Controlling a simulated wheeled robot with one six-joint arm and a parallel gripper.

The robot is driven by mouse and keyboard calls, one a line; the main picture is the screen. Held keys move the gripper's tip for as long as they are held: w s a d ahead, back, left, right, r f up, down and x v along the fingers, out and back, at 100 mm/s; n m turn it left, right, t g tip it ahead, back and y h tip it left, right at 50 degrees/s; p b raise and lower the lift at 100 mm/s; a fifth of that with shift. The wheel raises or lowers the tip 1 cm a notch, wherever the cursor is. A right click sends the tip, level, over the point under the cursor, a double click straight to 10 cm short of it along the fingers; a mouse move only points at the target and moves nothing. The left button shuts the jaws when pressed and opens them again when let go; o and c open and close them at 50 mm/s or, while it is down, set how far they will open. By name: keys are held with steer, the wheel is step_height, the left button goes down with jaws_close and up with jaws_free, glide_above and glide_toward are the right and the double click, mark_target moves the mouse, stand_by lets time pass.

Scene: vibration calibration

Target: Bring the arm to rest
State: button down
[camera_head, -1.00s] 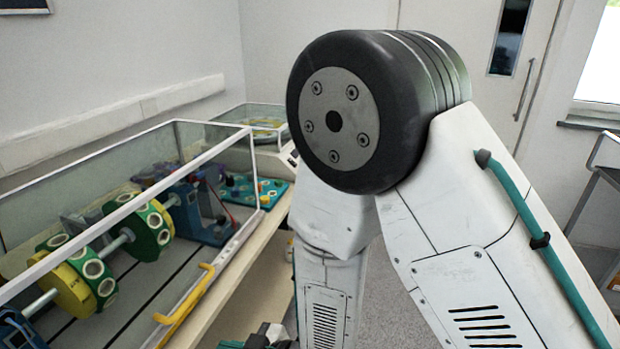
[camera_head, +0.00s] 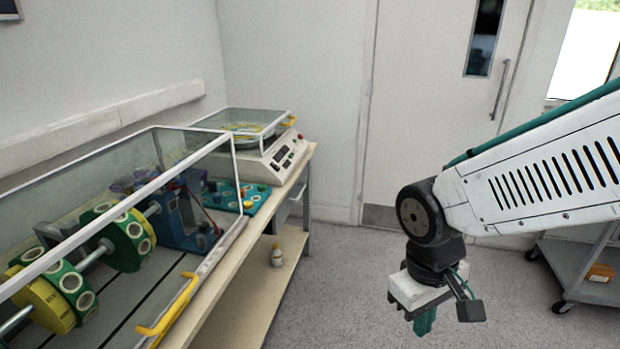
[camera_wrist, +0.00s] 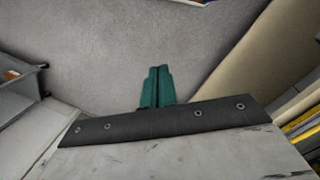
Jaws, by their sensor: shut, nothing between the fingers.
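My gripper (camera_head: 424,322) hangs from the end of my arm at the right of the head view, over the grey floor. Its green fingers point down and are together, with nothing between them. In the wrist view the green fingers (camera_wrist: 157,88) also show side by side, with bare floor beyond. My gripper is well to the right of the bench and touches nothing that I can see.
The bench (camera_head: 237,295) carries a glass-guarded rotor rig (camera_head: 120,240) and a white balancing machine (camera_head: 270,155). A grey trolley (camera_head: 580,275) is at the right, by the door (camera_head: 425,120). Floor between is free.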

steer(key=s+d+r+m+t, duration=0.1)
steer(key=s+d+r+m, duration=0.1)
steer(key=r, duration=0.4)
steer(key=s+d+r+m+t+y, duration=0.1)
steer(key=s+d+r+m, duration=0.2)
steer(key=s+d+r, duration=0.2)
steer(key=shift+d+r, duration=0.4)
steer(key=shift+d, duration=0.55)
steer(key=shift+s, duration=0.15)
